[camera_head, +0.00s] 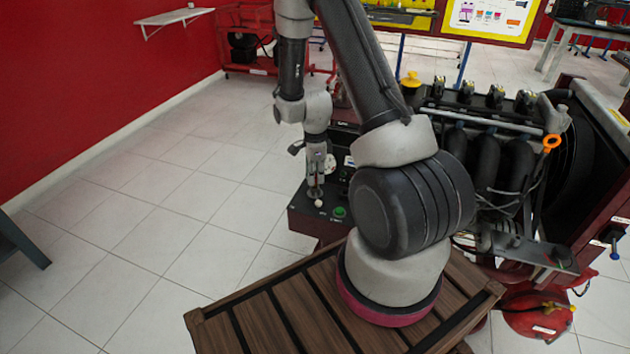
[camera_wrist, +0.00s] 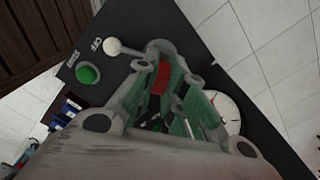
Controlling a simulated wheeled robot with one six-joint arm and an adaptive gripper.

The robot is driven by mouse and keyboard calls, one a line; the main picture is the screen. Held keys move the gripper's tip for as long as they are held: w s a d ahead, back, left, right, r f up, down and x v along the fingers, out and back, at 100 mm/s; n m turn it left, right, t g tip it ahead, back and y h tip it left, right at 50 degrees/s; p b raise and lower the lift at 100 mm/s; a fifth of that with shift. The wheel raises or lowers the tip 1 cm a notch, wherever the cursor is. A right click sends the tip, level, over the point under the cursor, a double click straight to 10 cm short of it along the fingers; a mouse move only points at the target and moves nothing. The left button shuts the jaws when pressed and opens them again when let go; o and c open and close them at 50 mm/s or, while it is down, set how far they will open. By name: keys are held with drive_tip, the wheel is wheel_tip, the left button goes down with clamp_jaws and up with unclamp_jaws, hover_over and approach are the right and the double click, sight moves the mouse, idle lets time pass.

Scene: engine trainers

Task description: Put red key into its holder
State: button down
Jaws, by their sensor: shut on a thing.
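My gripper (camera_head: 315,188) points down over the dark control box at the front of the engine trainer. In the wrist view my gripper (camera_wrist: 166,62) is shut on the red key (camera_wrist: 160,78), and its red part shows between the fingers. The fingers hide the rest of the key. In the head view the key cannot be made out. I cannot pick out its holder in either view. Whether the key touches the panel is hidden.
The panel carries a white ball knob (camera_wrist: 112,46) close beside the fingertips, a green button (camera_wrist: 88,74) and a round white gauge (camera_wrist: 225,110). The engine trainer (camera_head: 490,165) stands to the right. Tiled floor (camera_head: 150,230) is clear on the left.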

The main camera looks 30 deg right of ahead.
drive_tip(key=r, duration=0.2)
drive_tip(key=d+r, duration=0.1)
drive_tip(key=r, duration=0.5)
drive_tip(key=shift+s+d, duration=0.15)
drive_tip(key=shift+s, duration=0.05)
drive_tip(key=s+d+m, duration=0.6)
drive_tip(key=s, duration=0.1)
drive_tip(key=shift+w+a+f, duration=0.1)
drive_tip(key=shift+f, duration=1.2)
drive_tip(key=shift+w+a+f, duration=0.1)
drive_tip(key=shift+f, duration=1.15)
drive_tip(key=shift+f, duration=0.1)
drive_tip(key=shift+f, duration=0.3)
drive_tip(key=shift+f, duration=0.25)
drive_tip(key=shift+f, duration=0.95)
drive_tip(key=shift+f, duration=0.15)
